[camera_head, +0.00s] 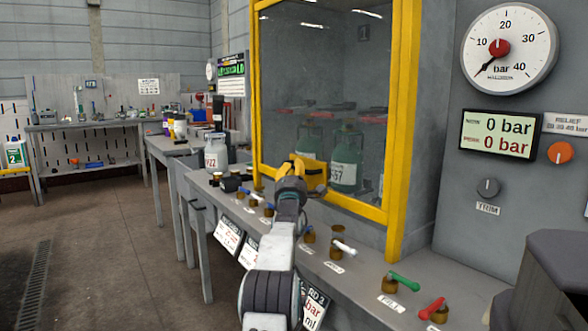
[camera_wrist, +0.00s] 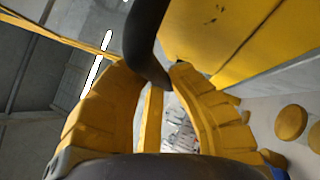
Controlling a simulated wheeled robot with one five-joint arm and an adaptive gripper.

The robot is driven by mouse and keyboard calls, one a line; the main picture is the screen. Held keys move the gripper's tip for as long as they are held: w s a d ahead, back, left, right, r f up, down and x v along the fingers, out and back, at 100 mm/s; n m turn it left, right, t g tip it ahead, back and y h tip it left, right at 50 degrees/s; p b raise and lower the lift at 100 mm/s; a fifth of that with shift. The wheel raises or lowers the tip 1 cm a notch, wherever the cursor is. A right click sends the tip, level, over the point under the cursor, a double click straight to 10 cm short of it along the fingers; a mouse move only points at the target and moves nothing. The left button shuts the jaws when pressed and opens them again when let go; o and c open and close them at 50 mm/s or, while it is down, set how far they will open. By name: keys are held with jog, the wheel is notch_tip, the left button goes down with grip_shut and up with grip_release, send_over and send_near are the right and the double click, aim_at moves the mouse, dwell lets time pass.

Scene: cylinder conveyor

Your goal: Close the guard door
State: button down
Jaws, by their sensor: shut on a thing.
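The guard door (camera_head: 403,120) is a glazed panel in a yellow frame, on the front of the grey cabinet in the head view. Green cylinders (camera_head: 345,165) show behind its glass. I cannot tell whether the door is fully seated. My gripper (camera_head: 303,168) is at the lower part of the door. In the wrist view, a dark curved bar, looking like the door's handle (camera_wrist: 143,40), passes between the yellow fingers of my gripper (camera_wrist: 150,72). The fingers are shut on it. A broad yellow surface of the frame (camera_wrist: 235,35) lies close beside the right finger.
A bench ledge with a white lever (camera_head: 344,247), a green lever (camera_head: 404,281) and a red lever (camera_head: 433,308) runs below the door. A pressure gauge (camera_head: 509,48) and display (camera_head: 499,135) are at right. A grey cylinder (camera_head: 215,152) stands left. Floor at left is clear.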

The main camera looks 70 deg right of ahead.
jog(key=c, duration=1.1)
grip_release()
jog(key=shift+f, duration=0.1)
jog(key=shift+a, duration=0.15)
jog(key=shift+v, duration=5.8)
jog(key=shift+o, duration=0.4)
jog(key=shift+s, duration=0.15)
